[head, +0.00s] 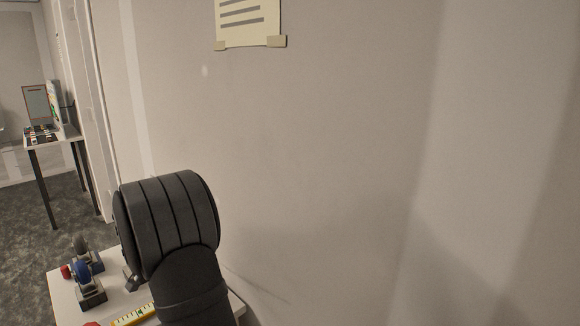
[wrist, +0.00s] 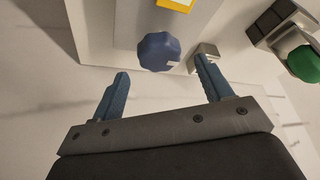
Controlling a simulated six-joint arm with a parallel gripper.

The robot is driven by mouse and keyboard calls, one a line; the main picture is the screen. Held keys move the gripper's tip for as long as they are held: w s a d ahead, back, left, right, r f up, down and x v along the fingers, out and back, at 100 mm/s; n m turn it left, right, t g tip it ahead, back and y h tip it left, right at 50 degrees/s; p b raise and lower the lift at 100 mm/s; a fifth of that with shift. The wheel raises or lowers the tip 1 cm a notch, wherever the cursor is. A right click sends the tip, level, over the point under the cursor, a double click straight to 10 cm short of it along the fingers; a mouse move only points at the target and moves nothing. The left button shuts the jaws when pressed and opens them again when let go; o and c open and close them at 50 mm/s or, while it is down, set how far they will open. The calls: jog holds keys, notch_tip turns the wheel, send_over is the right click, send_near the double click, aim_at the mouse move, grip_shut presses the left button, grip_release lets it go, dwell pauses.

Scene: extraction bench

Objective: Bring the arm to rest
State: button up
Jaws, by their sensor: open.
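My gripper (wrist: 160,85) shows in the wrist view with its two blue fingers spread wide apart and nothing held between them. A blue faceted knob or cap (wrist: 160,51) lies beyond the fingertips, apart from them. A small metal block (wrist: 204,52) is close to the right fingertip; I cannot tell whether they touch. In the head view my dark arm link fills the lower middle and hides much of the bench (head: 64,295); the gripper does not show there.
The wrist view shows a green rounded part (wrist: 303,63) at right. A wall with a paper notice (head: 248,22) rises behind. A table (head: 62,140) stands far left.

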jog(key=shift+x, duration=1.55)
jog(key=shift+r, duration=0.1)
jog(key=v, duration=1.7)
jog(key=x, duration=1.7)
jog(key=shift+n+y, duration=0.3)
jog(key=shift+n, duration=0.5)
jog(key=shift+d+n+y, duration=0.1)
jog(key=shift+n+y, duration=0.45)
jog(key=shift+n, duration=0.8)
jog(key=shift+d+n+y, duration=0.1)
jog(key=shift+n+y, duration=0.45)
jog(key=shift+n, duration=0.8)
jog(key=shift+n+g+y, duration=0.6)
jog(key=shift+n, duration=1.3)
jog(key=shift+w+n+g+y, duration=0.15)
jog(key=shift+n+g+y, duration=0.25)
jog(key=shift+n, duration=1.2)
